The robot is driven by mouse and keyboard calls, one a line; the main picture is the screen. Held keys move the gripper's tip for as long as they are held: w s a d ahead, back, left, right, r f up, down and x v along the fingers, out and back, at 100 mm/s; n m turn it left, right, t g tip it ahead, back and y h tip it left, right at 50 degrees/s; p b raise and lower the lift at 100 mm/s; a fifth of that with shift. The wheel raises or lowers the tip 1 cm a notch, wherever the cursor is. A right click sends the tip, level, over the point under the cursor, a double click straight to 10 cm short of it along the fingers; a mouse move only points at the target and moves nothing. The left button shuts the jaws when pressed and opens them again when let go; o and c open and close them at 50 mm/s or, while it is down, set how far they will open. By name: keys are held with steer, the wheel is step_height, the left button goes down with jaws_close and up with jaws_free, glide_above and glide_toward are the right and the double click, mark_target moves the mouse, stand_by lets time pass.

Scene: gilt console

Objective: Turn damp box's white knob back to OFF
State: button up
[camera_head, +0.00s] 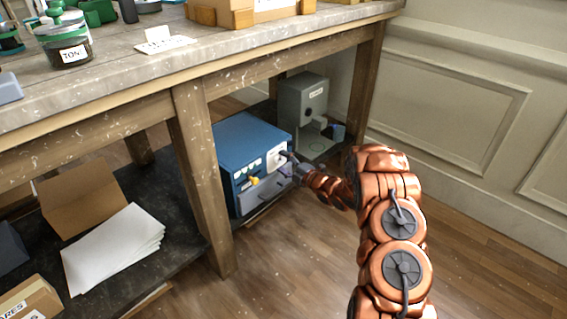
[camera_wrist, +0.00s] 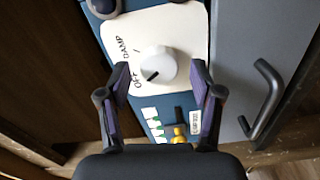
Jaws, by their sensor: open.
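The damp box (camera_head: 245,140) is a blue box under the table, its front facing right. In the wrist view its round white knob (camera_wrist: 154,63) sits on a white plate (camera_wrist: 185,30) lettered DAMP and OFF. A short dark line shows on the lower part of the knob, toward the side of the OFF lettering; I cannot tell the exact setting. My gripper (camera_wrist: 160,70) is open, with one finger on each side of the knob and gaps between. In the head view my gripper (camera_head: 290,164) is at the box's front and partly covers the knob.
A yellow part (camera_wrist: 178,135) and a grey bar handle (camera_wrist: 262,98) are near the knob. A grey machine (camera_head: 303,98) stands behind the box. A wooden table leg (camera_head: 202,175) stands left of the box. Open floor (camera_head: 290,250) lies in front.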

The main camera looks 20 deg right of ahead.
steer(key=v, duration=1.1)
steer(key=shift+s+d, duration=0.15)
steer(key=shift+s, duration=0.15)
steer(key=w+d+r+m+g+h+p, duration=0.1)
steer(key=d+r+m+g+h+p, duration=0.2)
steer(key=r+p, duration=0.4)
steer(key=w+d+r+m+g+h+p, duration=0.15)
steer(key=r+h+p, duration=0.25)
steer(key=r, duration=0.6)
steer(key=s+r+m+g+h+p, duration=0.35)
steer(key=s+r+m+p, duration=0.45)
steer(key=r, duration=0.7)
steer(key=s+a+r+m+g+y+p, duration=0.1)
steer(key=s+a+r+m+g+p, duration=0.2)
steer(key=s, duration=1.1)
steer(key=s+a+r+m+g+p, duration=0.3)
steer(key=s+a+r+p, duration=0.6)
steer(key=s+a+r, duration=0.3)
steer(key=s+a+r+m+g+y+p, duration=0.1)
steer(key=s+a+r+m+g+p, duration=0.2)
steer(key=s+a+r+p, duration=0.4)
steer(key=s+a+r+g, duration=0.1)
steer(key=s+r, duration=0.1)
steer(key=s, duration=0.7)
steer(key=shift+s+r+y, duration=0.25)
steer(key=shift+s+y, duration=0.1)
